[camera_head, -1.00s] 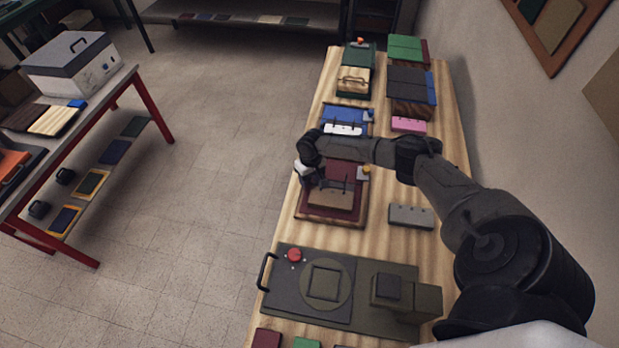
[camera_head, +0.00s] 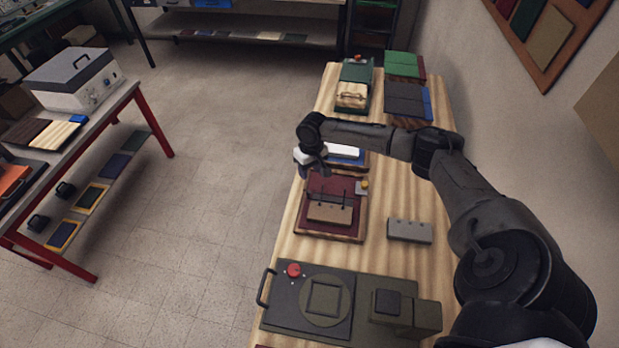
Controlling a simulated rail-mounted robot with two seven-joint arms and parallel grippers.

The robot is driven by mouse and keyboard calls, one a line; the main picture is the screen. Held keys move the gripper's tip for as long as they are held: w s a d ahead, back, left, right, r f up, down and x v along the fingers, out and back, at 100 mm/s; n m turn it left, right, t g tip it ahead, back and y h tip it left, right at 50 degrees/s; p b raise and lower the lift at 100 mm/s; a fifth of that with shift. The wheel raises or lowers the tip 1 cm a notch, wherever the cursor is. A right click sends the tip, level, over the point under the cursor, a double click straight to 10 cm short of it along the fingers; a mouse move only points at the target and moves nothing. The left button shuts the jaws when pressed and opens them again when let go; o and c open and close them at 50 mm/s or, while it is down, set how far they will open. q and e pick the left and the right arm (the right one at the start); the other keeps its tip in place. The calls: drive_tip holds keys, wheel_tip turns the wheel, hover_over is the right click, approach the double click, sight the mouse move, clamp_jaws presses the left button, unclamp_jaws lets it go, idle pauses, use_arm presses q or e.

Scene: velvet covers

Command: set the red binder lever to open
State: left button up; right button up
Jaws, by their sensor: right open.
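The red binder (camera_head: 317,227) lies open on the wooden table, with upright metal prongs and a tan block of sheets on it. A small yellow piece (camera_head: 362,187), which looks like its lever, sits at its far right corner; its setting is too small to tell. My right gripper (camera_head: 316,170) is open and empty, above the far left edge of the red binder, left of and apart from the yellow piece. The gripper and arm partly cover the blue binder (camera_head: 348,151) just behind. My left gripper is not in view.
A grey punched block (camera_head: 409,230) lies right of the red binder. A dark olive machine (camera_head: 325,300) with a red knob fills the near table. Green and grey stacks (camera_head: 408,101) stand at the back. The wall borders the table on the right.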

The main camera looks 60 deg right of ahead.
drive_tip(key=shift+r, duration=0.9)
drive_tip(key=shift+d, duration=0.1)
